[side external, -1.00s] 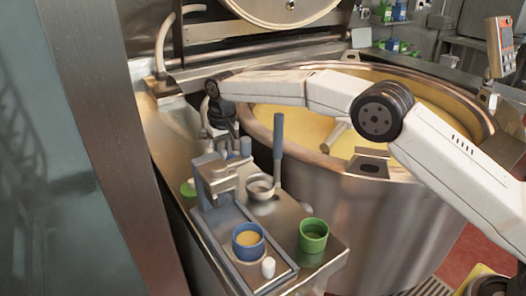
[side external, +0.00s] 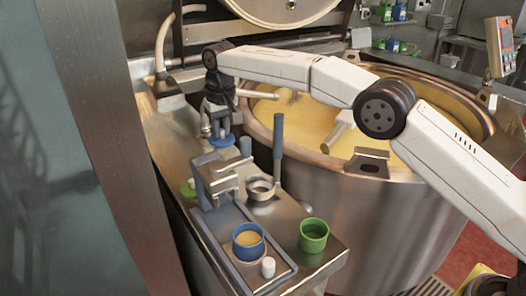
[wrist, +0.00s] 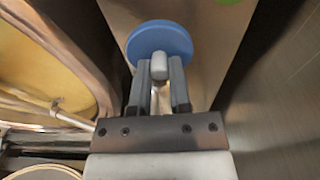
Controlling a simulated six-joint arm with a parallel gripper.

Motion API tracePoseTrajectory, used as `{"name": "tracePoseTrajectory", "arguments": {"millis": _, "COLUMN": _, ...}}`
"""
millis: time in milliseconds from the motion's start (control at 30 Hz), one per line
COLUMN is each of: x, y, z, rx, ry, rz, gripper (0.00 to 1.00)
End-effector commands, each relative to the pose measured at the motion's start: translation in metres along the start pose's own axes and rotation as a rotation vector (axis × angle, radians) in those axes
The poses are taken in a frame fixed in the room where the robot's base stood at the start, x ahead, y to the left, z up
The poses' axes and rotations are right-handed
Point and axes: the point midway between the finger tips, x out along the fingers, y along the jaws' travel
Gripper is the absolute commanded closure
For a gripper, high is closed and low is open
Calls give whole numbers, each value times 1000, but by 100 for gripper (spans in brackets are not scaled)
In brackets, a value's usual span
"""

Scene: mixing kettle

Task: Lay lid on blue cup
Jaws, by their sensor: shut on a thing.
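My gripper (side external: 219,132) is shut on the blue lid (side external: 222,142) and holds it above the metal counter, behind the grey press-like fixture. In the wrist view the round blue lid (wrist: 160,40) sits at the fingertips, with a pale grey knob (wrist: 158,66) between the fingers. The blue cup (side external: 248,241) stands upright and uncovered in the tray at the front, with yellow contents. The lid is apart from the cup, farther back.
A green cup (side external: 313,235) stands right of the tray (side external: 262,283). A small white cylinder (side external: 268,268) is beside the blue cup. The grey fixture (side external: 215,180) and a long-handled ladle (side external: 262,188) stand between lid and cup. The large kettle (side external: 300,195) is on the right.

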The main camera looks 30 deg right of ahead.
Motion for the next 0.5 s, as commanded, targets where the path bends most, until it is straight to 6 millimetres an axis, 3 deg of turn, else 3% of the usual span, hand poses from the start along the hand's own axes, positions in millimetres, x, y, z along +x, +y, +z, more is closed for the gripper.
{"name": "tracePoseTrajectory", "arguments": {"millis": 267, "x": 3, "y": 6, "z": -1, "rx": -7, "ry": -1, "rz": 0, "gripper": 100}}
{"name": "tracePoseTrajectory", "arguments": {"millis": 500, "x": 18, "y": 40, "z": -7, "rx": -59, "ry": -4, "rz": -7, "gripper": 100}}
